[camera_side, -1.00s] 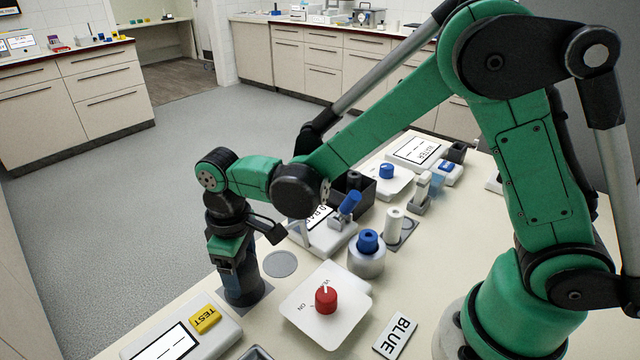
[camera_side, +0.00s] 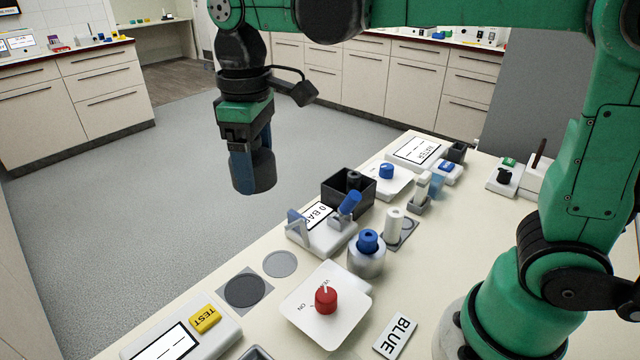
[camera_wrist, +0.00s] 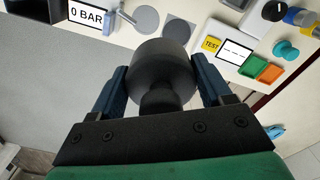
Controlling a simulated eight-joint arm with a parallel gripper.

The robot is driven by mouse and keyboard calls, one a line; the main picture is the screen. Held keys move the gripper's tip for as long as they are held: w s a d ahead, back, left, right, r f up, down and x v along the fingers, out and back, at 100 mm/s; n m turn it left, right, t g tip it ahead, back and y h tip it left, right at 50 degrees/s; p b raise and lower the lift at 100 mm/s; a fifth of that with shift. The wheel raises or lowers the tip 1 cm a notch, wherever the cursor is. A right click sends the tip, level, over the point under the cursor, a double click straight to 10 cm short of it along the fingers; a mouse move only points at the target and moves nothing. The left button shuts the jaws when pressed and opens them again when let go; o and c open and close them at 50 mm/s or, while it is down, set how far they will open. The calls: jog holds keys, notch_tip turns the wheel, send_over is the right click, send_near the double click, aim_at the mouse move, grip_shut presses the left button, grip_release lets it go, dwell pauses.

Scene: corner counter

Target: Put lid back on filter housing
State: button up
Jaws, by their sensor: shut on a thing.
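My gripper (camera_side: 252,150) is raised over the counter's left edge and shut on a dark grey round piece, which looks like the lid (camera_side: 254,180). In the wrist view, the lid (camera_wrist: 162,68) sits between the two fingers (camera_wrist: 161,76), with a narrower knob toward the palm. The likely filter housing is a pale round pot (camera_side: 366,262) with a blue, holed cylinder (camera_side: 368,240) standing in its top. It stands on the counter, right of and below the gripper in the side view, well apart from the lid.
A grey mat with a dark disc (camera_side: 245,290) lies bare beside a light grey disc (camera_side: 281,264). A red-knob panel (camera_side: 326,299), a gauge stand with a blue lever (camera_side: 349,203), a white cylinder (camera_side: 394,222) and a black bin (camera_side: 338,186) crowd near the pot.

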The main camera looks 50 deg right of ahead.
jog(key=s+d+f, duration=0.3)
jog(key=s+d, duration=0.1)
jog(key=d, duration=0.3)
send_over(372, 235)
notch_tip(372, 235, down, 4)
jog(key=shift+f, duration=3.4)
jog(key=shift+f, duration=0.15)
jog(key=o, duration=1.2)
jog(key=shift+o, duration=0.2)
jog(key=shift+r, duration=3.5)
